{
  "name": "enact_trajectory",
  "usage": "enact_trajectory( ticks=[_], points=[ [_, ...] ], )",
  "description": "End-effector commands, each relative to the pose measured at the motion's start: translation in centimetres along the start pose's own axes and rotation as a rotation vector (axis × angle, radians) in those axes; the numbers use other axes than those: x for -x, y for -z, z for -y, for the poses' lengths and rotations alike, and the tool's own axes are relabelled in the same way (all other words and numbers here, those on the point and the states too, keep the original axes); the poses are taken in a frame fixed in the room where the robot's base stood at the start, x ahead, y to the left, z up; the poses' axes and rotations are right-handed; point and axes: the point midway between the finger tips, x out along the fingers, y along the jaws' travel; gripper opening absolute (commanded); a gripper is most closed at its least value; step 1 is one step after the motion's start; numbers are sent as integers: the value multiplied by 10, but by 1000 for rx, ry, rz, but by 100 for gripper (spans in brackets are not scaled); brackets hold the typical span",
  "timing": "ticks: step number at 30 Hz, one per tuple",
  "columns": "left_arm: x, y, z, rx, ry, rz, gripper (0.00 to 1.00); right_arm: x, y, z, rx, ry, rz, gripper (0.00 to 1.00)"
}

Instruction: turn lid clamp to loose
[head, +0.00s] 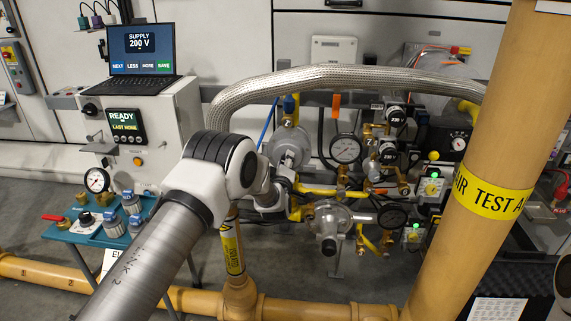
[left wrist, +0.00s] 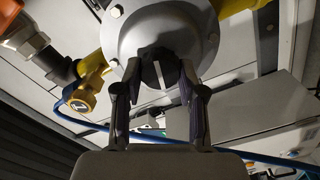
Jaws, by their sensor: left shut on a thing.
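In the left wrist view, my left gripper (left wrist: 164,75) has both fingers closed on a black knob (left wrist: 160,67) with a white pointer line. I take this knob to be the lid clamp. It sits at the centre of a round grey bolted housing (left wrist: 127,38). In the head view, my left arm reaches in to the grey round housing (head: 290,142), left of the pressure gauge. My left gripper (head: 283,185) shows only partly there, and the knob is hidden behind it. My right gripper is out of view.
A braided hose (head: 330,76) arches over the valves. A second grey regulator (head: 331,217) stands just right and below. A thick yellow pipe (head: 470,190) blocks the right side. A laptop (head: 141,60) and a teal table (head: 85,228) with fittings are at the left.

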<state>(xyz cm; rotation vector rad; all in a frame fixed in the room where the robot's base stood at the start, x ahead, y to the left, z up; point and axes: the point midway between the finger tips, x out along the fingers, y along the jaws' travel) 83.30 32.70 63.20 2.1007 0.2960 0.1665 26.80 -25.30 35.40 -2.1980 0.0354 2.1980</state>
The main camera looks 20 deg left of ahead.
Motion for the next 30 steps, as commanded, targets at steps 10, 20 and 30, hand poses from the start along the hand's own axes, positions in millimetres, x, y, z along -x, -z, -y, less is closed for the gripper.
enact_trajectory(
  ticks=[10, 20, 30],
  points=[
    [0, 0, 1, 204, 0, 0, 5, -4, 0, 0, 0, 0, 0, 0],
    [0, 0, 1, 261, 0, 0, 5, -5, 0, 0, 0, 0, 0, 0],
    [0, 0, 1, 261, 0, 0, 51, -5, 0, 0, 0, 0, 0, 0]
  ],
)
